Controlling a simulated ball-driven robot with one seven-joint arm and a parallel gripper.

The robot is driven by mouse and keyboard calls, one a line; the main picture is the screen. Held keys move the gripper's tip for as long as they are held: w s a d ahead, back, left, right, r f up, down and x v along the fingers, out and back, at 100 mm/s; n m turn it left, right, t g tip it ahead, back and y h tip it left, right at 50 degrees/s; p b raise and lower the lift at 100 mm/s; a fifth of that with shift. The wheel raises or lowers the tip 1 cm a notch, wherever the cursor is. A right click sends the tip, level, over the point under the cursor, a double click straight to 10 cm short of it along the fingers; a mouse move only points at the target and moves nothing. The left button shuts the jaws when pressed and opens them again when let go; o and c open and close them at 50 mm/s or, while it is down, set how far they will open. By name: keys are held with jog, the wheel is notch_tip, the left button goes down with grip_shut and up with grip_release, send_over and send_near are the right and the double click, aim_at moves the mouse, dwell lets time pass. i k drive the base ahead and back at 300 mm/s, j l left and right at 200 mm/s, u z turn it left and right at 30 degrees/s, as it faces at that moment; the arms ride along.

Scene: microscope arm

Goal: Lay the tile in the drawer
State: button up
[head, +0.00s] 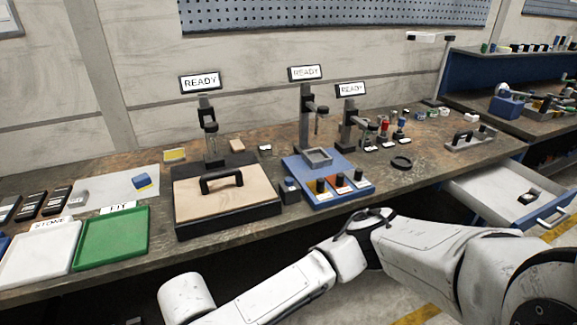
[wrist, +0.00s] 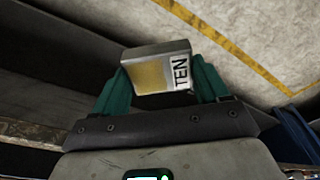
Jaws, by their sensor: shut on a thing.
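My gripper (wrist: 160,78) shows in the wrist view, its two teal fingers shut on the sides of a tile (wrist: 151,73). The tile has a gold-yellow face, a pale grey edge and a white strip lettered "TEN". It is held over the floor, clear of any surface. In the head view my arm reaches across the bottom to the left, and neither gripper nor tile can be made out. The drawer (head: 482,190) stands open below the bench at the right, with a white bottom and a small dark object (head: 527,196) inside. Most of its floor is bare.
The bench (head: 130,281) holds a white tray (head: 40,262), a green tray (head: 112,243), a handled wooden lid (head: 215,205) on a black base, and a blue fixture (head: 350,192) with knobs. Three stands with READY signs are behind. Floor is open in front.

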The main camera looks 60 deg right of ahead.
aim_at(492, 204)
jog(key=z, duration=1.6)
